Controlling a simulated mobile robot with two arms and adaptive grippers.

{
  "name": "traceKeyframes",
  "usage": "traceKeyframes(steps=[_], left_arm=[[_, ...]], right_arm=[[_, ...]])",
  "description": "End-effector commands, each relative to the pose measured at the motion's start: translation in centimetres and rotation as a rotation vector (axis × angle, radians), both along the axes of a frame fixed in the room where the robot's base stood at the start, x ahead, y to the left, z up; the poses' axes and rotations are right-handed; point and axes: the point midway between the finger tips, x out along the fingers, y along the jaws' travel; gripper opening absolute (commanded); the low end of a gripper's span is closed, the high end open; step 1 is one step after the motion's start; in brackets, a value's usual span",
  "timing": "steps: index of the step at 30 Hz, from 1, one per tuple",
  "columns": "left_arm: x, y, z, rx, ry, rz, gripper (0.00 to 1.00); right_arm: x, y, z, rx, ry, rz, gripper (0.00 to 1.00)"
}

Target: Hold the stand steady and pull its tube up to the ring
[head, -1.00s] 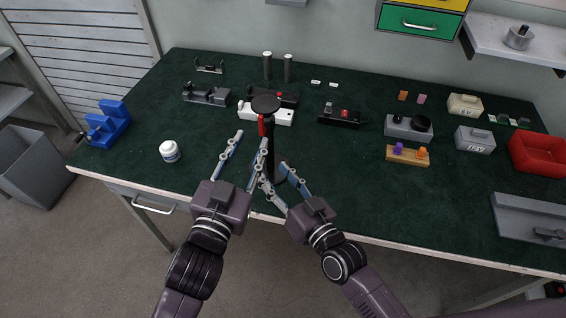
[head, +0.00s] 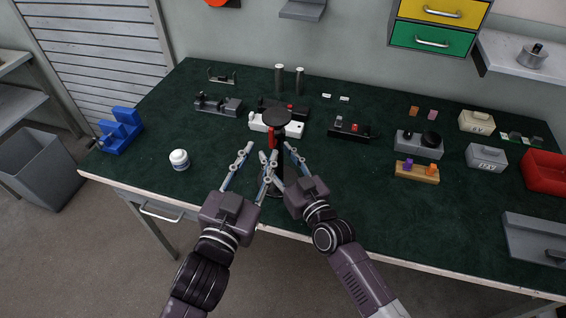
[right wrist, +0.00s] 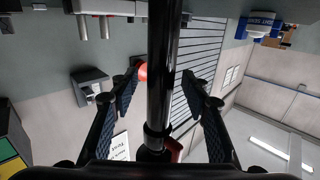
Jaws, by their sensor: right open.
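The black stand has a round flat top (head: 275,117) above a dark upright tube, with a red part (head: 271,136) just below the top. In the right wrist view the tube (right wrist: 163,70) runs between my right fingers, with a dark collar (right wrist: 154,139) and a red piece (right wrist: 173,152) near the palm. My right gripper (head: 277,163) is open around the tube, with gaps on both sides. My left gripper (head: 258,154) is open, its fingers left of and in front of the stand. The stand's lower part is mostly hidden by the fingers. I cannot make out the ring for certain.
Behind the stand are a white block (head: 258,125) and several dark fixtures. A white jar (head: 179,159) stands to the left. An orange-and-purple peg block (head: 417,172) and a grey box (head: 486,156) are to the right.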

Motion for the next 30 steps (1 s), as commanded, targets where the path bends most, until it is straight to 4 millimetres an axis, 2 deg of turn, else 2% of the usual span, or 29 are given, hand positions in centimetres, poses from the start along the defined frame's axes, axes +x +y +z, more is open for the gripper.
traceKeyframes(steps=[8, 20, 24, 25, 27, 30], left_arm=[[0.00, 0.00, 0.00, 0.000, 0.000, 0.000, 0.29], [0.00, 0.00, 0.00, 0.000, 0.000, 0.000, 0.29], [0.00, 0.00, 0.00, 0.000, 0.000, 0.000, 0.29], [0.00, 0.00, 0.00, 0.000, 0.000, 0.000, 0.29], [0.00, 0.00, 0.00, 0.000, 0.000, 0.000, 0.29], [0.00, 0.00, 0.00, 0.000, 0.000, 0.000, 0.29]], right_arm=[[0.17, 0.12, 0.04, 0.000, -0.001, 0.000, 0.43], [0.14, 0.09, 0.03, 0.000, 0.000, 0.000, 0.00], [0.15, 0.08, 0.02, 0.000, 0.000, 0.000, 0.00], [0.15, 0.08, 0.02, 0.000, 0.000, 0.000, 0.23], [0.15, 0.08, 0.02, 0.000, 0.000, 0.000, 0.31], [0.15, 0.08, 0.02, 0.000, 0.000, 0.000, 0.31]])
